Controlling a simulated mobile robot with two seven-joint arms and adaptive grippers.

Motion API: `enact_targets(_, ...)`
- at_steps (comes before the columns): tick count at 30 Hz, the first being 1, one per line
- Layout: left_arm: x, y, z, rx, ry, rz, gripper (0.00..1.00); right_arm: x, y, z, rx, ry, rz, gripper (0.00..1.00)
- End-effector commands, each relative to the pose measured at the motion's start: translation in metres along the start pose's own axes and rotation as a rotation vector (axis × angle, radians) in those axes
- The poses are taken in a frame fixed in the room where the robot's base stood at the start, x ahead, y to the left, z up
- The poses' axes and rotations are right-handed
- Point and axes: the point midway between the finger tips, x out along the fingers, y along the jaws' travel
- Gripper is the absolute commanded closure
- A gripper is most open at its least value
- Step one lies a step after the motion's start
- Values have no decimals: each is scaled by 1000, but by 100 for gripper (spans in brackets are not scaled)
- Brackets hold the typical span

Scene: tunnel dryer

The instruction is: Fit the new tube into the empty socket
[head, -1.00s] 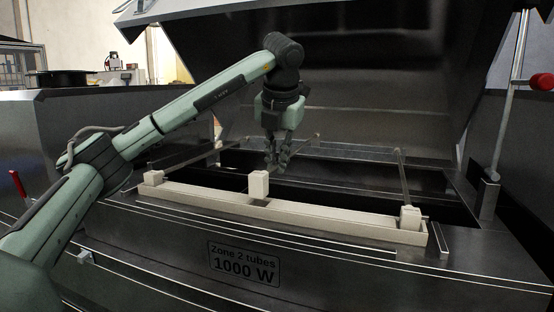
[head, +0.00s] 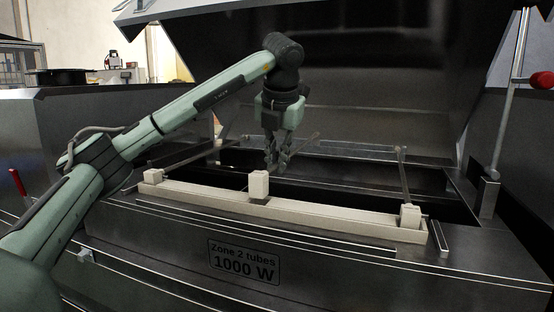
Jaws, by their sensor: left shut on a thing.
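My left gripper (head: 277,166) hangs fingers down over the open dark trough, just behind the middle cream socket block (head: 259,182). It is shut on the new tube (head: 306,142), a thin rod that slants back and right from the fingers. The tube's near end is hidden by the fingers and the block, so I cannot tell whether it sits in the socket. A fitted tube (head: 190,159) runs back from the left block (head: 153,176). Another tube (head: 403,180) runs back from the right block (head: 410,213). My right gripper is out of view.
The blocks stand along a long cream tray (head: 330,216) at the trough's front. The raised dark lid (head: 350,80) stands behind my gripper. The front panel has a "Zone 2 tubes 1000 W" plate (head: 244,262).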

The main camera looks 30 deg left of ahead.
Motion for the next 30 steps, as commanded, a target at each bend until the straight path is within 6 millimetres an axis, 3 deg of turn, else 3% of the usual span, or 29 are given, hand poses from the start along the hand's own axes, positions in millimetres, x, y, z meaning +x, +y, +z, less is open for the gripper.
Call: enact_targets(30, 24, -5, -10, 0, -1, 0, 100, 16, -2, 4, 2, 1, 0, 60)
